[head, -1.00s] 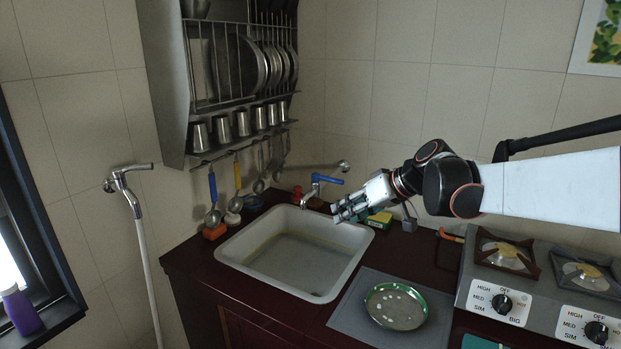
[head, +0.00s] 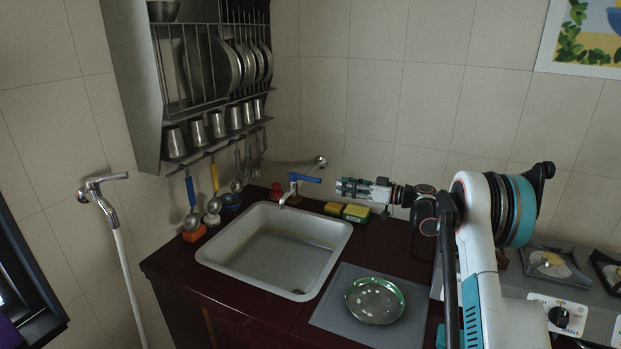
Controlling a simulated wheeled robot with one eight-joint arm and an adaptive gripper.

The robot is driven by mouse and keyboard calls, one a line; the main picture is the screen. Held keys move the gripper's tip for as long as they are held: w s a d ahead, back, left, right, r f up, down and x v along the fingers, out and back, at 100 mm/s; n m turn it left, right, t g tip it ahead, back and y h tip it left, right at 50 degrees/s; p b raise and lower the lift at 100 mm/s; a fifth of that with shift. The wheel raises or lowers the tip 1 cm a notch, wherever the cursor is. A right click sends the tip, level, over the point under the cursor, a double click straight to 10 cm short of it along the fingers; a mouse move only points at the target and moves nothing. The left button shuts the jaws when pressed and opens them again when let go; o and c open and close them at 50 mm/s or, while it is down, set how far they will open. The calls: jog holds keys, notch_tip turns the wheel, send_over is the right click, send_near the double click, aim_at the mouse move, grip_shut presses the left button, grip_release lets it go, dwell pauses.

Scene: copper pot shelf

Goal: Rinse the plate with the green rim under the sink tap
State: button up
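The plate with the green rim (head: 375,301) lies flat on a grey mat (head: 335,317) right of the sink, with pale spots on its face. The white sink (head: 223,257) is set in the dark red counter, and its basin looks empty apart from a dark drain. The tap (head: 290,190) with a blue lever stands at the sink's back edge; no water stream shows. My gripper (head: 341,188) is above the back of the counter, just right of the tap, pointing left and apart from the plate. Its fingers are too small to judge their opening.
Yellow-and-green sponges (head: 356,213) sit behind the sink, below my gripper. A metal rack (head: 185,110) with plates and cups hangs on the left wall, with utensils below. A stove (head: 560,318) stands at right. A hose tap (head: 97,190) is at far left.

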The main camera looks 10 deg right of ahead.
jog(key=d, duration=0.1)
jog(key=b, duration=0.3)
send_near(298, 177)
jog(key=shift+y, duration=0.3)
jog(key=w+a, duration=0.1)
jog(key=w, duration=0.1)
jog(key=w+a+f, duration=0.1)
jog(key=a, duration=0.1)
jog(key=shift+w+a, duration=0.35)
jog(key=shift+w, duration=0.05)
grip_shut()
